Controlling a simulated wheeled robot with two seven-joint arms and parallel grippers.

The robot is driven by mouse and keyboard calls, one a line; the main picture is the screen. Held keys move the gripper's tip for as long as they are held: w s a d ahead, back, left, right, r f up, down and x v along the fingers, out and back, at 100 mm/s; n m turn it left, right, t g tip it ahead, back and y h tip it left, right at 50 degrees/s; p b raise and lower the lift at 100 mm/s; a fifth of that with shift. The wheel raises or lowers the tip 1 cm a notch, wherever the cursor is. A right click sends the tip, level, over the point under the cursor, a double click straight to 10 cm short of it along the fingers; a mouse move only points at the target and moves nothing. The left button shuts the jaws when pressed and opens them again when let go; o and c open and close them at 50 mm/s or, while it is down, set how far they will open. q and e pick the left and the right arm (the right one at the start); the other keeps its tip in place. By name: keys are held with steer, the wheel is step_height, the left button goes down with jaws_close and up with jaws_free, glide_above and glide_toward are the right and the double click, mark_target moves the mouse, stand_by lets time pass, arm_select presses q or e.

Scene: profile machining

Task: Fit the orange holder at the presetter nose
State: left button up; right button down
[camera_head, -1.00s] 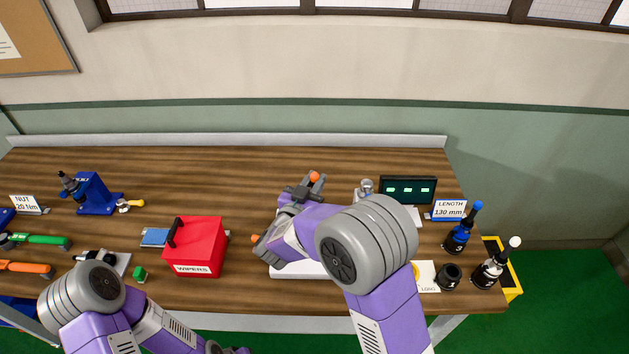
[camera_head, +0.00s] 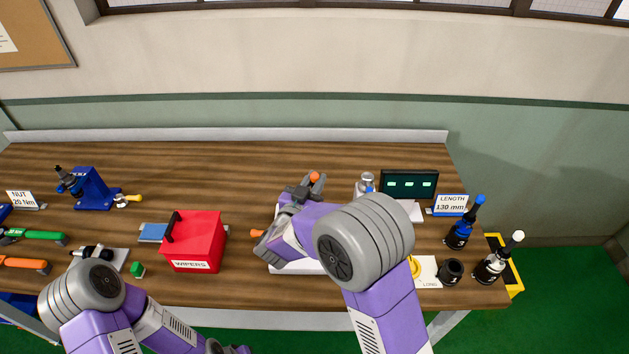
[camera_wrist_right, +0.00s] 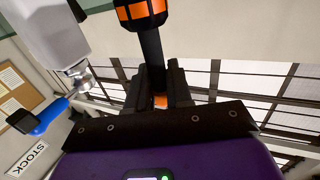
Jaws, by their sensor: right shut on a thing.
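My right gripper (camera_head: 311,186) is shut on the orange holder (camera_head: 314,176), whose orange end shows at the fingertips in the head view. In the right wrist view the fingers (camera_wrist_right: 163,88) grip its dark shaft, and its orange-and-black banded body (camera_wrist_right: 143,12) reaches past the top edge. The presetter (camera_head: 366,184) stands just right of the gripper, partly hidden by my arm. In the wrist view, a pale body (camera_wrist_right: 50,25) with a silver end is left of the holder, apart from it. My left gripper (camera_head: 232,349) barely shows at the bottom edge; its jaws cannot be made out.
A dark display (camera_head: 409,184) and LENGTH sign (camera_head: 450,205) stand right of the presetter. Holders with blue (camera_head: 461,225) and white (camera_head: 497,260) tops stand at the right end. A red WIPERS box (camera_head: 195,243) is left of my right arm. The back table strip is clear.

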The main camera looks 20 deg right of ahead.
steer(key=shift+f+b, duration=0.5)
steer(key=shift+f, duration=0.15)
steer(key=c, duration=1)
jaws_free()
steer(key=shift+o, duration=0.3)
steer(key=v, duration=0.7)
steer(key=shift+s+a, duration=0.25)
steer(key=shift+r, duration=0.1)
